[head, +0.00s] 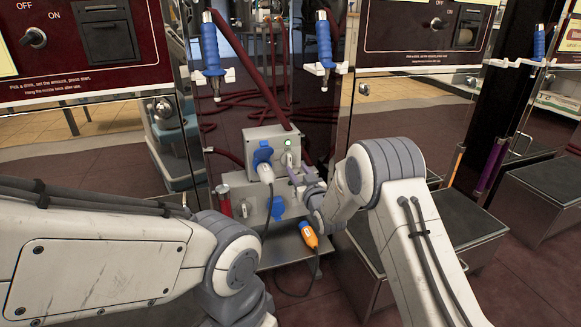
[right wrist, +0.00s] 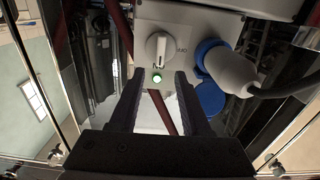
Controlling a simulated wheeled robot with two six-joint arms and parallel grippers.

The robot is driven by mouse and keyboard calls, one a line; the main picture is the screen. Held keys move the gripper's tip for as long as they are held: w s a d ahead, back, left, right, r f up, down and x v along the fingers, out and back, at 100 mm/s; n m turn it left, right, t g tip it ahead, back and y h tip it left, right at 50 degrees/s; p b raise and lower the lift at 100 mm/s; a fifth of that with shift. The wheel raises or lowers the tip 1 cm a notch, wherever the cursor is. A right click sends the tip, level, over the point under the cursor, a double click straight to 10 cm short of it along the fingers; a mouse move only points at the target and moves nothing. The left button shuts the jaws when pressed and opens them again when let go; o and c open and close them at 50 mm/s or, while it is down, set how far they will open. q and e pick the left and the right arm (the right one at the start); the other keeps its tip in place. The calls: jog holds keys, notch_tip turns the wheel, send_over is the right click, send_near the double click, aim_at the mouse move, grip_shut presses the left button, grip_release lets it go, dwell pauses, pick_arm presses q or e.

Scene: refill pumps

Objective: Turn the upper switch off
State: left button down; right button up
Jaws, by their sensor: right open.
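The upper switch is a round knob on the front of the grey upper box (head: 262,136), under a lit green lamp (head: 288,142). In the right wrist view, which shows the box upside down, the white knob (right wrist: 158,48) has its handle upright, beside a small label. The green lamp (right wrist: 157,77) glows just below it there. My right gripper (head: 294,168) is close in front of the knob, partly hidden by its own wrist. In the wrist view its fingers (right wrist: 157,82) are apart, with nothing between them. My left gripper is out of view.
A plug sits in the blue socket (head: 262,153) left of the switch; its cable hangs down. A lower box (head: 245,204) has another knob (head: 222,188) and blue cover (head: 277,207). Blue-handled nozzles (head: 211,46) (head: 324,42) hang above.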

aim_at(290, 159)
jog(key=b+x, duration=0.1)
jog(key=x, duration=0.1)
jog(key=b+x, duration=0.1)
jog(key=x, duration=0.2)
jog(key=shift+w+a+f, duration=0.15)
jog(key=shift+w+f, duration=0.05)
jog(key=shift+w, duration=0.05)
jog(key=shift+b+x, duration=0.4)
jog(key=shift+x, duration=0.35)
jog(key=shift+r, duration=0.1)
grip_shut()
